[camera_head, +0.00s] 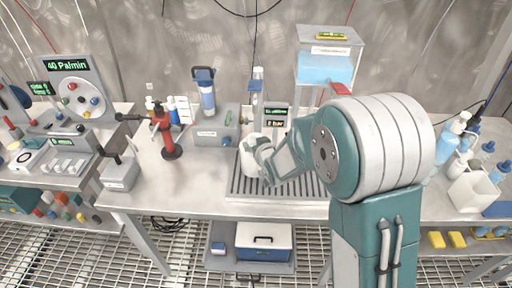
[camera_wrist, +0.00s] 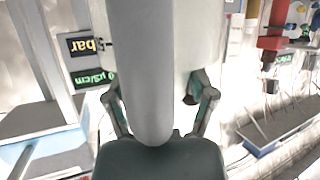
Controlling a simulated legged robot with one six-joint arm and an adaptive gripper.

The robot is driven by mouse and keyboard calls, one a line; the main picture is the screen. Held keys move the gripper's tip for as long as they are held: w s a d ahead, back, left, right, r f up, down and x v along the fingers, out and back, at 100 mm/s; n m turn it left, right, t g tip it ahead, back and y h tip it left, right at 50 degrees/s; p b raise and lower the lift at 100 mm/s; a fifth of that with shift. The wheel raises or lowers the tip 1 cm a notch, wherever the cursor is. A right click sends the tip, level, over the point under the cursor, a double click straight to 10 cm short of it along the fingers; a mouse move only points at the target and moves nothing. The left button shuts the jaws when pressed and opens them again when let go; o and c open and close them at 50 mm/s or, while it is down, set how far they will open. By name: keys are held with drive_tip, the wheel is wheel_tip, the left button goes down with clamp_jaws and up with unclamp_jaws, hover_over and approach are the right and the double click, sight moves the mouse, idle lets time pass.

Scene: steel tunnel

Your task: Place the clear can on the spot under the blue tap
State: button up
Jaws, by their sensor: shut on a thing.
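My gripper (camera_head: 264,158) is over the left part of the slatted drip tray (camera_head: 236,190), shut on a pale can (camera_head: 248,162). In the wrist view, a large pale grey rounded body (camera_wrist: 146,70) fills the middle, between the fingers of my gripper (camera_wrist: 157,98). The can looks whitish rather than clear. Its bottom is too small to tell whether it touches the slats. A slim upright fitting with a blue part (camera_head: 255,86) stands just behind the can; I cannot tell whether it is the blue tap. The spot is not distinguishable.
A clear tank of blue liquid (camera_head: 325,67) with a red tap (camera_head: 341,90) stands behind my arm. A blue-topped filter (camera_head: 206,92) and red stand (camera_head: 165,135) are to the left. White bottles (camera_head: 449,135) stand right.

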drive_tip(key=shift+f, duration=0.75)
drive_tip(key=o, duration=1.2)
drive_tip(key=shift+o, duration=0.2)
drive_tip(key=v, duration=1.2)
drive_tip(key=shift+s+d+r, duration=0.1)
